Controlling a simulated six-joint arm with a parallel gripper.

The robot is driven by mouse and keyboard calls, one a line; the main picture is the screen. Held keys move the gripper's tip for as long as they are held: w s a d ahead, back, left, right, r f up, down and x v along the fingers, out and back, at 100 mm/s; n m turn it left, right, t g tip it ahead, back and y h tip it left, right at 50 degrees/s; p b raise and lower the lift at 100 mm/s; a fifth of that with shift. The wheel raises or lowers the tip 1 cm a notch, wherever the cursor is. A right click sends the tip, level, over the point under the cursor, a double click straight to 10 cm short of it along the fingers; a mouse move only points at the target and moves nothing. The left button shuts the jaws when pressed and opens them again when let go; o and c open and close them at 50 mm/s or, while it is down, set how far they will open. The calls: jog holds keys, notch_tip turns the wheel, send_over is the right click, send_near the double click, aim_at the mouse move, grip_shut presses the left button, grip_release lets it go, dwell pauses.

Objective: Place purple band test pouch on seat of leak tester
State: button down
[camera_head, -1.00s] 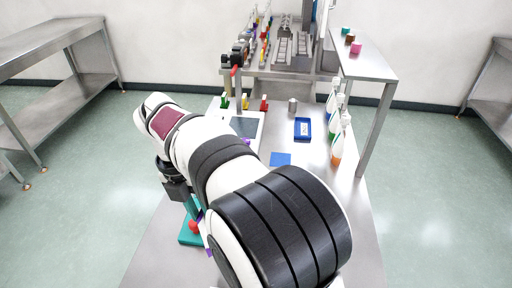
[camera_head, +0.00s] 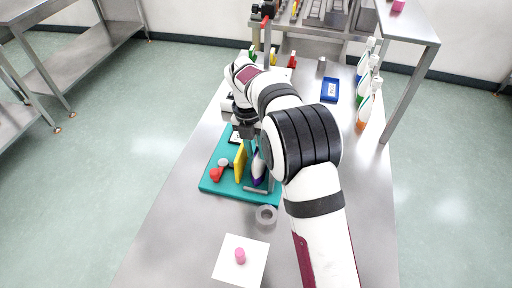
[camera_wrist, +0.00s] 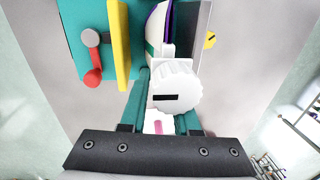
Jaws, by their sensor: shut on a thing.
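The pouch (camera_head: 258,166), white with a purple band, hangs cap up over the teal base of the leak tester (camera_head: 211,186). It is beside the upright yellow plate (camera_head: 240,161), to its right. My gripper (camera_wrist: 166,112) is shut on the pouch at its white cap (camera_wrist: 176,86), which shows between the two teal fingers. The pouch body (camera_wrist: 160,28) and its purple edge also show in the wrist view, between the yellow plate (camera_wrist: 120,45) and a grey upright part. I cannot tell whether the pouch's bottom touches the seat.
A red-knobbed lever (camera_head: 216,174) is left of the yellow plate. A grey ring (camera_head: 266,215) and a pink cap (camera_head: 240,255) on a white sheet are in front. A blue tray (camera_head: 330,90) and several bottles (camera_head: 368,95) stand at the back right.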

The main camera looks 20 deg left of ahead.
jog(key=c, duration=0.6)
grip_release()
jog(key=shift+f, duration=0.1)
jog(key=shift+c, duration=0.2)
jog(key=r, duration=0.5)
jog(key=shift+a+r, duration=0.25)
jog(key=shift+a, duration=0.1)
jog(key=shift+s+d+r, duration=0.1)
jog(key=shift+d+r, duration=0.1)
jog(key=shift+r, duration=0.1)
jog(key=s+d+r+m+y, duration=0.1)
jog(key=s+d+r+m, duration=0.3)
jog(key=s+d+m, duration=0.45)
jog(key=s+d+r+m+y, duration=0.1)
jog(key=s+d+r+m, duration=0.4)
jog(key=m, duration=0.7)
jog(key=s+d+f+m, duration=0.3)
jog(key=s+m, duration=0.5)
jog(key=m, duration=0.2)
jog(key=s+d+f+m+y, duration=0.1)
jog(key=s+d+f+m, duration=0.1)
jog(key=s+m, duration=0.7)
jog(key=shift+d+f+m, duration=0.4)
jog(key=shift+f+m, duration=0.1)
jog(key=shift+m, duration=0.25)
